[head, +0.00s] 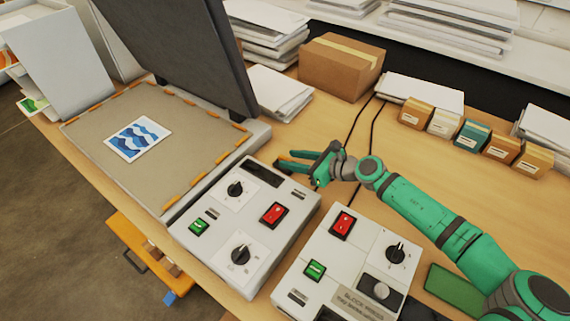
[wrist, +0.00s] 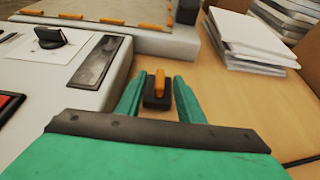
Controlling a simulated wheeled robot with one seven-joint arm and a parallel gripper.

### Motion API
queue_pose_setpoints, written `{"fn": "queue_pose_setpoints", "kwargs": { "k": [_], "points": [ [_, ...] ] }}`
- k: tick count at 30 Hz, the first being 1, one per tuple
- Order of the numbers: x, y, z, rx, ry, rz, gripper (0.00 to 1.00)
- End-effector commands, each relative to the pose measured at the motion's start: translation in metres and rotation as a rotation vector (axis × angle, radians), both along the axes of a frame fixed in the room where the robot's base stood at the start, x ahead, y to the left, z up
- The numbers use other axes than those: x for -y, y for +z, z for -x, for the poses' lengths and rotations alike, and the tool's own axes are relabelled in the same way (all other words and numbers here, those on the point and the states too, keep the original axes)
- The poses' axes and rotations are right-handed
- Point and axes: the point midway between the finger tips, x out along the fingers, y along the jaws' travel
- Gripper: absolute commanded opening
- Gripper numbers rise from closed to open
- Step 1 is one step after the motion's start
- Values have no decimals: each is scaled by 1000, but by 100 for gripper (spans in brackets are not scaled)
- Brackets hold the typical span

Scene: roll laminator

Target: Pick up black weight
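A small black weight (wrist: 157,103) with an upright orange grip (wrist: 159,82) stands on the wooden table, seen in the wrist view. My gripper (wrist: 158,86) is open, with one green finger on each side of the weight and a visible gap to both. From this view I cannot tell whether the weight is fully between the fingertips or a little beyond them. In the head view my gripper (head: 287,160) reaches left, low beside the grey control box; the weight is mostly hidden there by the fingers.
A grey control box (head: 225,255) with knobs and a red switch is close by my gripper. A second box (head: 330,285) stands in front. The press (head: 110,185) with its raised dark lid is at left. Paper stacks (head: 280,92) and a cardboard box (head: 340,68) stand behind.

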Motion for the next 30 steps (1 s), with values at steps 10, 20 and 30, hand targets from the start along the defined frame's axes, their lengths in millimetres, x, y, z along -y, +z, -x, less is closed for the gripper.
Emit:
{"fn": "queue_pose_setpoints", "kwargs": {
  "k": [10,20,30],
  "points": [
    [-11,-5,-8,1,-1,-1,34],
    [-11,-4,-8,1,-1,-1,0],
    [-11,2,-8,3,-1,-1,0]
  ]
}}
